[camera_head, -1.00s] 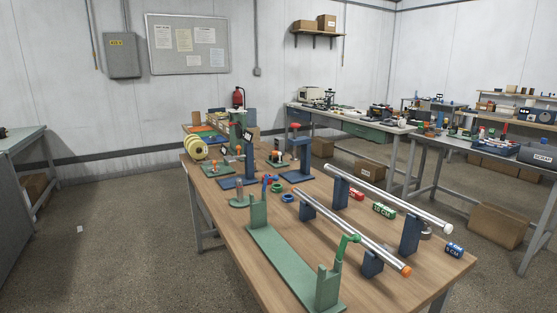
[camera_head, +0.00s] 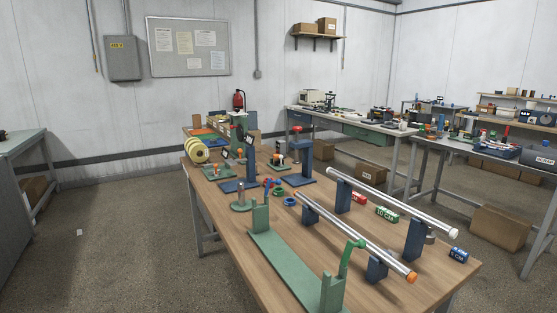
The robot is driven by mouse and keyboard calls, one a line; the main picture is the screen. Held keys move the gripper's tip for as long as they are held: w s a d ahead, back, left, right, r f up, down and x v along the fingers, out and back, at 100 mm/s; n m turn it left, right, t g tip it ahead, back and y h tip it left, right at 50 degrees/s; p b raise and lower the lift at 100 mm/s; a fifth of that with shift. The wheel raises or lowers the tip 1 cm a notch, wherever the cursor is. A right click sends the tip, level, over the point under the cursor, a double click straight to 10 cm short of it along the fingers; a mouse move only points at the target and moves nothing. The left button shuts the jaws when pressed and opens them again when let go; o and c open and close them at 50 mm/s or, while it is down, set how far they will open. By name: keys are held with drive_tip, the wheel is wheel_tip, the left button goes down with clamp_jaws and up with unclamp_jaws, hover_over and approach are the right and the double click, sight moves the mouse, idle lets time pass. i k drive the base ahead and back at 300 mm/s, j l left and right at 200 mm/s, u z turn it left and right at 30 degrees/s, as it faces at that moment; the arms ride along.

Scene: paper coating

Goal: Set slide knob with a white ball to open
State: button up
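I cannot make out a slide knob with certainty. The nearest match to a white ball is the round white end (camera_head: 453,233) of the farther long silver tube, at the right of the wooden table (camera_head: 225,238). That tube (camera_head: 385,198) rests on two blue posts. A nearer parallel silver tube (camera_head: 350,239) ends in an orange cap (camera_head: 411,276). Small devices at the table's far end are too small to show a knob or its setting. My gripper is not in view.
Red, green (camera_head: 387,214) and blue (camera_head: 458,255) labelled blocks lie near the tubes. Open floor (camera_head: 115,245) lies left; another bench (camera_head: 470,146) stands right.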

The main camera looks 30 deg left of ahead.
sight(280, 162)
drive_tip(key=i+j, duration=0.1)
drive_tip(key=j, duration=0.3)
drive_tip(key=i+j+u, duration=0.1)
drive_tip(key=j, duration=0.3)
drive_tip(key=i+j, duration=0.15)
drive_tip(key=j, duration=0.25)
drive_tip(key=i+j, duration=0.15)
drive_tip(key=j, duration=0.25)
drive_tip(key=i+j+u, duration=0.1)
drive_tip(key=j, duration=0.3)
